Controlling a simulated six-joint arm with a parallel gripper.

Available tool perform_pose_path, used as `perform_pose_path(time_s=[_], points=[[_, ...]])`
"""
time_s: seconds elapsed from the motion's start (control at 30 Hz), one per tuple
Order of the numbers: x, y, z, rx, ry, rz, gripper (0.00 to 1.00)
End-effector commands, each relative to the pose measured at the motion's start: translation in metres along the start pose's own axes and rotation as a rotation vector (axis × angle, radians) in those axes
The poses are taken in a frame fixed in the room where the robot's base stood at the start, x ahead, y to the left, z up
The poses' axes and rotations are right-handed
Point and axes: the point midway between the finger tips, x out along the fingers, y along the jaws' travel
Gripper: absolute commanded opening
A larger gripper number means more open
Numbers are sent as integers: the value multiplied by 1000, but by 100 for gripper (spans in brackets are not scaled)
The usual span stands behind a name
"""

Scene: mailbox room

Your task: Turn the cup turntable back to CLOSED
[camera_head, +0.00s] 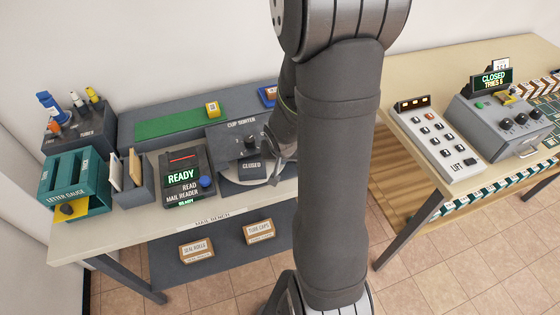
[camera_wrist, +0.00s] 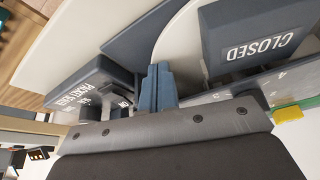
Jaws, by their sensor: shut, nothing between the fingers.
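The cup sorter (camera_head: 225,135) stands on the mail bench, with a dark knob-like post in its middle. Its round turntable (camera_head: 235,187) carries a dark block lettered CLOSED (camera_head: 251,169) facing the front. The wrist view shows the CLOSED block (camera_wrist: 252,40) large at the upper right, on the pale turntable disc (camera_wrist: 180,35). My gripper (camera_head: 273,181) is low at the right side of the turntable, partly hidden by my arm. In the wrist view my gripper's fingers (camera_wrist: 158,82) are together and empty, left of the CLOSED block and apart from it in the picture. Contact with the disc edge cannot be told.
Left of the sorter is the mail reader (camera_head: 184,178) showing READY. The teal letter gauge (camera_head: 75,180) and a letter holder (camera_head: 132,178) are farther left. A green strip (camera_head: 170,124) lies behind. A lift panel (camera_head: 432,138) is on the right table, across a gap.

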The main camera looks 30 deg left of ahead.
Motion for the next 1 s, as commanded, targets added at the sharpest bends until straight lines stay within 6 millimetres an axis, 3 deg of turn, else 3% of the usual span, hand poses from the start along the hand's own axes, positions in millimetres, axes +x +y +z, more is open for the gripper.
perform_pose_path(time_s=[0.27,0.47,0.5,1.0], points=[[-1,0,3,-1,0,0,0],[-12,5,30,-3,-1,0,0],[-16,6,38,-3,-1,0,0],[-78,9,36,1,4,0,0]])
